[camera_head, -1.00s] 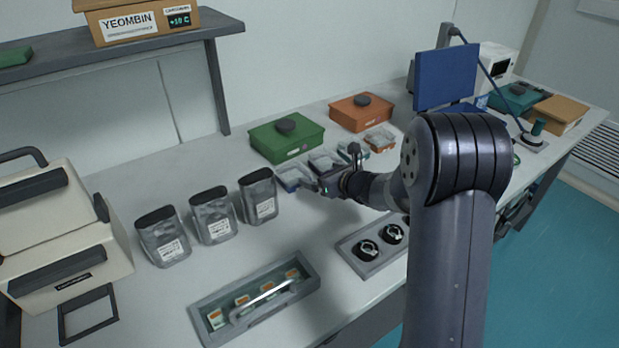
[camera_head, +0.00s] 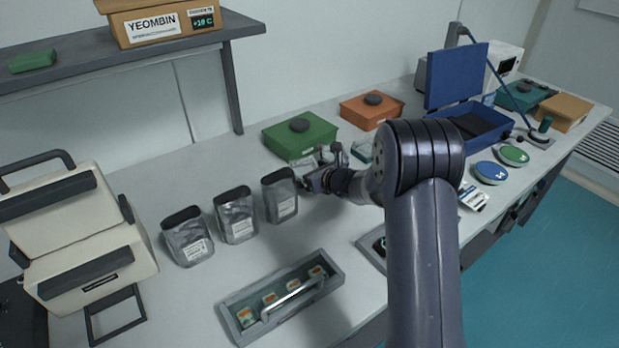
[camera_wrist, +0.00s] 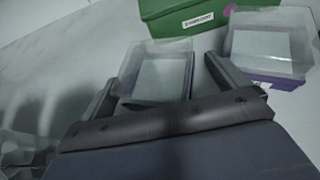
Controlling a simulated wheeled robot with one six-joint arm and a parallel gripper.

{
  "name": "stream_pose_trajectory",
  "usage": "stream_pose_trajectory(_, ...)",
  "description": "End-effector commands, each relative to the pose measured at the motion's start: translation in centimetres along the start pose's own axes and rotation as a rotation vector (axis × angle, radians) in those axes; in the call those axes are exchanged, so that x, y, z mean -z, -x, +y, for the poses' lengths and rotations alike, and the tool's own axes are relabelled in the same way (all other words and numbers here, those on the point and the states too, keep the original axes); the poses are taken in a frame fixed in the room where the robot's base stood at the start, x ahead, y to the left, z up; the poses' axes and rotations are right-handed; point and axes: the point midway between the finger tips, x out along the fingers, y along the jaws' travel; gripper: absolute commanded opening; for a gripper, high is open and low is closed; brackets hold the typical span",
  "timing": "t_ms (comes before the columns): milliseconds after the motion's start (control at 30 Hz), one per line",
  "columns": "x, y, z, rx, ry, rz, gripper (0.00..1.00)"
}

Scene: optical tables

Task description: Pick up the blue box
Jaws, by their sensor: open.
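The blue box is a small clear-lidded box with a dull blue base (camera_wrist: 158,102). In the wrist view it lies ahead, between the two fingers of my gripper (camera_wrist: 158,80). The fingers are apart, one on each side in the picture, with gaps to the box. I cannot tell how high they are above the table. In the head view my gripper (camera_head: 316,178) is low over the table in front of the green box, and the blue box is largely hidden there.
A purple-based clear box (camera_wrist: 268,55) stands close to the right finger. A green box (camera_head: 300,135) is behind, with an orange box (camera_head: 371,110) beyond. An open blue case (camera_head: 470,125) is farther right.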

Motion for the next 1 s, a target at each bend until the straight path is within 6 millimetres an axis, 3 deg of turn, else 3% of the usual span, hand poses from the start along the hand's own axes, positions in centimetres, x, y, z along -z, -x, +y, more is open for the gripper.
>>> stream_pose_trajectory(167, 0.00, 0.01, -0.01, 0.000, 0.000, 0.000, 0.94)
stream_pose_trajectory(667, -0.02, 0.05, -0.02, 0.000, 0.000, 0.000, 0.53)
stream_pose_trajectory(1000, -0.56, 0.24, -0.03, 0.000, 0.002, -0.003, 0.48)
